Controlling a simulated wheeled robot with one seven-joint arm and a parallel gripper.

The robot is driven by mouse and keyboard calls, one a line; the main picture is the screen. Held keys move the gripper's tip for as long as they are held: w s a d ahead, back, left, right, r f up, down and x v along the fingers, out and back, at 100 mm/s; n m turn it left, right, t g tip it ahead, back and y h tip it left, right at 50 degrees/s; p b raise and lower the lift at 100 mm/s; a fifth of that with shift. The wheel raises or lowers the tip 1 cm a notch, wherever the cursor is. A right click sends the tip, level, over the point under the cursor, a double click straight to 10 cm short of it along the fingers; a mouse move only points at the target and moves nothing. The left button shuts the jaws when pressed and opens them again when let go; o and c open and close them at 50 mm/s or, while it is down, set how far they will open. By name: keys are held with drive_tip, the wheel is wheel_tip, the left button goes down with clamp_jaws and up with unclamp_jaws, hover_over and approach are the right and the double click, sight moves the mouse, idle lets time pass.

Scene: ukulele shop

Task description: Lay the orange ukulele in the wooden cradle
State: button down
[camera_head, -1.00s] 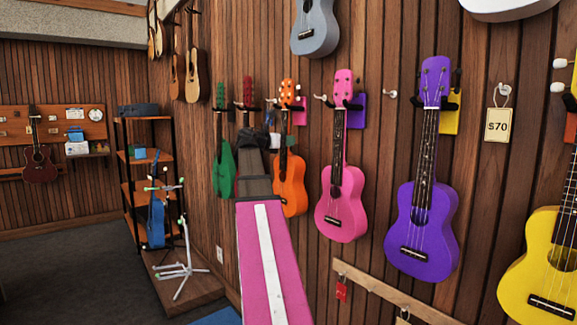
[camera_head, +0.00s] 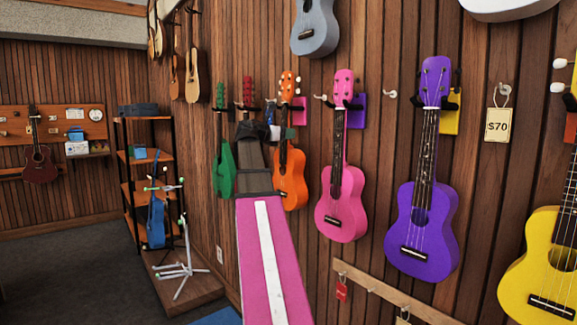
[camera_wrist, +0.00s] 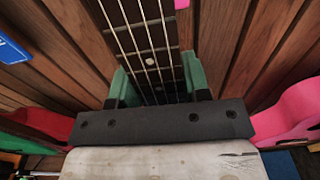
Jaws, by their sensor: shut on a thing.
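The orange ukulele (camera_head: 291,182) is upright in front of the wood-slatted wall, between the red and pink ones, its headstock slightly above the black wall hook. My gripper (camera_wrist: 162,82) has green fingers on both sides of its dark fretted neck (camera_wrist: 140,35) in the wrist view, shut on it. In the head view my pink and white arm hides much of the gripper, and a green finger (camera_head: 291,133) shows at the neck. The wooden cradle is not seen in either view.
Close on either side hang a red ukulele (camera_head: 247,95), a green one (camera_head: 223,165) and a pink one (camera_head: 342,200). A purple one (camera_head: 422,220) hangs farther right. A shelf rack (camera_head: 140,180) and a white-and-green stand (camera_head: 178,265) are at left. Floor (camera_head: 70,265) is open.

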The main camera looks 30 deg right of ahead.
drive_tip(key=shift+a, duration=0.15)
drive_tip(key=shift+s+a, duration=0.2)
drive_tip(key=shift+a, duration=2.15)
drive_tip(key=a, duration=0.6)
drive_tip(key=shift+s, duration=0.25)
idle(0.3)
